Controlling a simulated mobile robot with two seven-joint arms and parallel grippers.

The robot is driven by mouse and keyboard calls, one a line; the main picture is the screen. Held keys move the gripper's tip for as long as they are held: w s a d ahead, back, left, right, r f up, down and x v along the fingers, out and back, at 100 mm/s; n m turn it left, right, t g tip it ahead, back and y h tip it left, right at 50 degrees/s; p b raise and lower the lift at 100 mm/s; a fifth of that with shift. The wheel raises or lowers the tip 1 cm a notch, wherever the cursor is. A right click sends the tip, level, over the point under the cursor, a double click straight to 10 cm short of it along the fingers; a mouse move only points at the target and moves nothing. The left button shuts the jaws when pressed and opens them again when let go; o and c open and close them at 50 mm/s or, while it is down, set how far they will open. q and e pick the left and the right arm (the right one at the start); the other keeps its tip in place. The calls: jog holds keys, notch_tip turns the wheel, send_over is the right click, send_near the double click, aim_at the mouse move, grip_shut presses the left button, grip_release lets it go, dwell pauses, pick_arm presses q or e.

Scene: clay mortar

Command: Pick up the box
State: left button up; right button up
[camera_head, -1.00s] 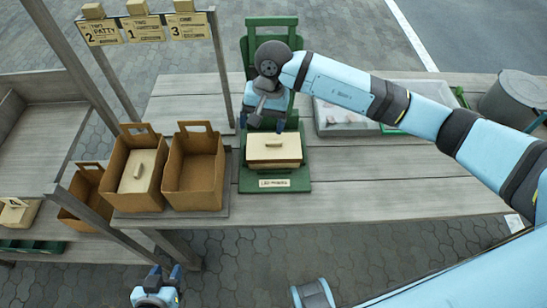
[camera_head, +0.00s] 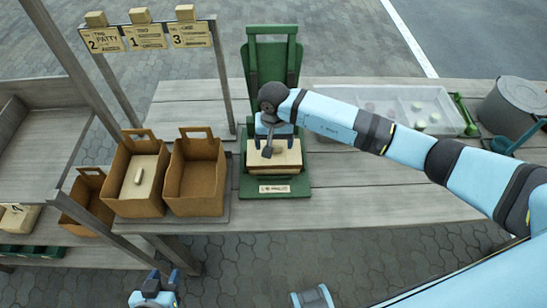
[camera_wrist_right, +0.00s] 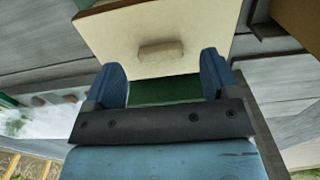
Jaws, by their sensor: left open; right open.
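The cream box (camera_head: 288,162) sits on the green stand (camera_head: 247,187) on the table. In the right wrist view the box (camera_wrist_right: 125,25) shows its pale lid with a small raised handle (camera_wrist_right: 161,49). My right gripper (camera_head: 272,137) is over the box and covers part of its lid. In the right wrist view my right gripper's two blue fingers (camera_wrist_right: 162,75) are spread apart with nothing between them, pointing toward the handle; whether they touch the box is not clear. My left gripper (camera_head: 163,277) is open and empty at the bottom, below the table's front edge.
Two brown carriers stand left of the stand: one (camera_head: 120,192) holds a cream box, the other (camera_head: 205,190) is empty. The green stand's tall back (camera_head: 260,62) rises behind. A clear tray (camera_head: 440,112) and a grey pot (camera_head: 515,103) are at right. The front right tabletop is clear.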

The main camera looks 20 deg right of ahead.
jog(key=shift+f, duration=1.2)
jog(key=shift+r, duration=0.1)
jog(key=c, duration=1.4)
